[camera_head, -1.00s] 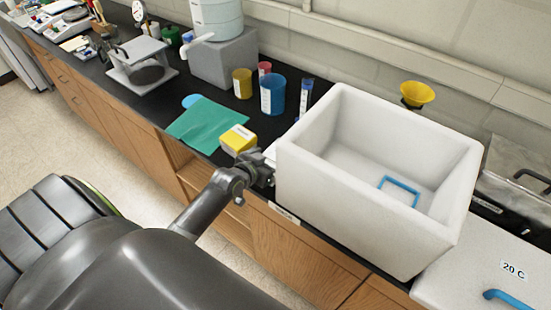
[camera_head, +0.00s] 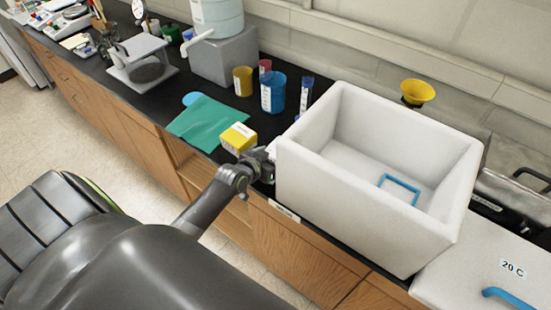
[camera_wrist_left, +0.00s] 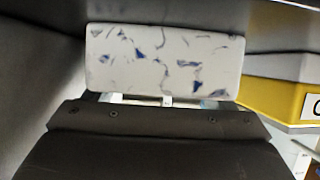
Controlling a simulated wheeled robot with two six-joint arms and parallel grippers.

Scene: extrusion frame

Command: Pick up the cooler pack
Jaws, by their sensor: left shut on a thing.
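The cooler pack (camera_wrist_left: 165,62) is a white block with scattered blue flecks, in the upper middle of the left wrist view. My left gripper (camera_wrist_left: 165,101) is shut on it, at the pack's lower edge in that view. In the head view my left gripper (camera_head: 268,160) is at the counter's front edge, between the yellow box and the cooler's left wall. Only a small white bit of the pack shows there; the rest is hidden by the gripper and cooler. My right gripper is in neither view.
The open white cooler (camera_head: 300,185) stands close to the right of my gripper, with a blue square frame (camera_head: 401,190) inside. A yellow box (camera_head: 238,138) is close on the left, beside a teal cloth (camera_head: 203,122). A blue cup (camera_head: 272,95) stands behind.

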